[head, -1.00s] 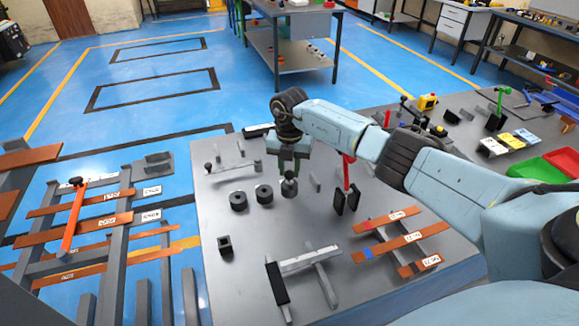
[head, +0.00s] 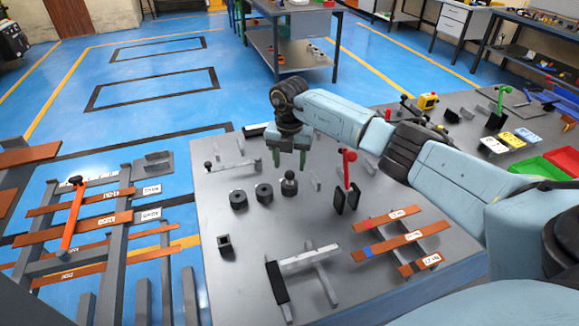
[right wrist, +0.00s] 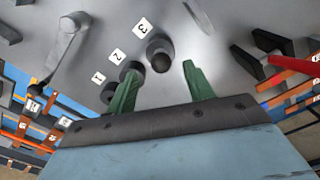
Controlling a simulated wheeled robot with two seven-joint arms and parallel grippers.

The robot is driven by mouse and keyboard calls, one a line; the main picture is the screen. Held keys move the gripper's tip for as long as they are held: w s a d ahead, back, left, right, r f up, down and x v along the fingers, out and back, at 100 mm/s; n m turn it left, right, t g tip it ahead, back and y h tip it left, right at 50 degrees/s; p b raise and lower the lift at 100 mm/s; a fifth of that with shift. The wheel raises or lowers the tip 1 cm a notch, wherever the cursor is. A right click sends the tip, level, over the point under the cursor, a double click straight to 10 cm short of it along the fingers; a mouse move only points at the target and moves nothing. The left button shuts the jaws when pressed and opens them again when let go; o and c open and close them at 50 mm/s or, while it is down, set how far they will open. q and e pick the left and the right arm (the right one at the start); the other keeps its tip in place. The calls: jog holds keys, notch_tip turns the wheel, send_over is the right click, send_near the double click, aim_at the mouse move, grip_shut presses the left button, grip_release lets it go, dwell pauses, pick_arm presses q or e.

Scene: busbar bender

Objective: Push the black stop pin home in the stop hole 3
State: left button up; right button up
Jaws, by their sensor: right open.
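The black stop pin (head: 289,176) shows as a dark round knob at the third black ring block (head: 289,189), on the grey bench. In the right wrist view the knob (right wrist: 161,63) sits by the label 3 (right wrist: 143,26), and the pin's lower part is hidden, so I cannot tell its depth. Two ring blocks (head: 238,199) (head: 264,192) with open centres stand to its left. My right gripper (head: 289,161) is open and empty, its green fingers apart, above and behind the knob in the head view. My left gripper is not in view.
A red-handled lever (head: 347,168) with dark plates stands to the right of the pin. A grey bar fixture (head: 234,166) lies behind the blocks. Copper bars (head: 400,240) and a T-shaped grey fixture (head: 309,259) are nearer the front.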

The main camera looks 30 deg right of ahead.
aim_at(290, 171)
notch_tip(290, 171, up, 11)
jog(key=shift+f, duration=0.2)
jog(key=shift+s, duration=0.1)
dwell(0.5)
